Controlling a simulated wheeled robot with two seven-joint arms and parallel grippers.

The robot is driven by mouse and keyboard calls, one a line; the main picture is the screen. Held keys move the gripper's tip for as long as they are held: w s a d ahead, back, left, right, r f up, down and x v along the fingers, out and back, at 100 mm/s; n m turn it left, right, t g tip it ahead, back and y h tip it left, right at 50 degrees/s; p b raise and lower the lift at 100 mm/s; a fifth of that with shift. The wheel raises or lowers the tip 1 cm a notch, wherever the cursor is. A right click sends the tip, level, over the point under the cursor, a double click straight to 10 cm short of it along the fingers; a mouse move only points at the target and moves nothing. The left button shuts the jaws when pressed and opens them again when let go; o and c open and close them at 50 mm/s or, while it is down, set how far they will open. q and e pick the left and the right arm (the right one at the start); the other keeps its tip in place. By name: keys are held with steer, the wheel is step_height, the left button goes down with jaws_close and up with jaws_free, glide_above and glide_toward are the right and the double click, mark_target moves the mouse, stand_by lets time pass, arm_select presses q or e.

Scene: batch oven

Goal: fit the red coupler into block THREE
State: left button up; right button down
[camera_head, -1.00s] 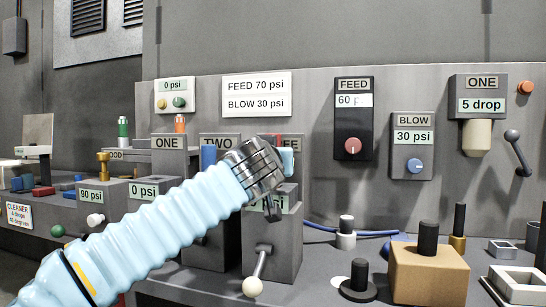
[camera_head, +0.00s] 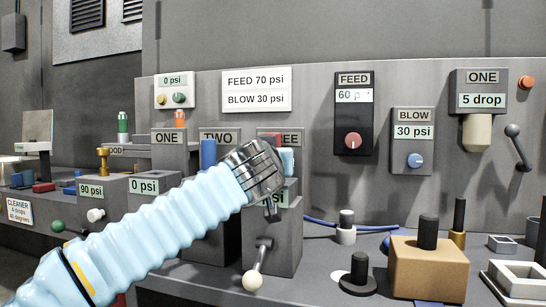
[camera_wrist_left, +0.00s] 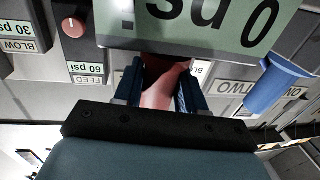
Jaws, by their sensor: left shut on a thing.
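Block THREE (camera_head: 285,231) stands right of block TWO (camera_head: 217,230) and has a psi gauge and a lever with a white ball. My left gripper (camera_head: 283,162) is at the top of block THREE and hides part of its label and gauge. In the left wrist view its dark blue fingers (camera_wrist_left: 157,90) are shut on the red coupler (camera_wrist_left: 160,88), beside the large psi gauge (camera_wrist_left: 215,20). Only a bit of red (camera_head: 268,134) shows above the gripper in the head view. Whether the coupler is seated in the block is hidden. My right gripper is out of view.
A blue coupler (camera_head: 208,153) stands at block TWO, close to my left gripper. An orange coupler (camera_head: 180,122) is behind block ONE (camera_head: 168,152). A tan box (camera_head: 430,270) and a black peg (camera_head: 358,271) stand on the bench at right. Feed and blow panels are on the back wall.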

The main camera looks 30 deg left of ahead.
arm_select(q)
steer(key=shift+f, duration=0.55)
stand_by(0.5)
steer(key=o, duration=1.2)
steer(key=v, duration=1.4)
steer(key=shift+f, duration=0.1)
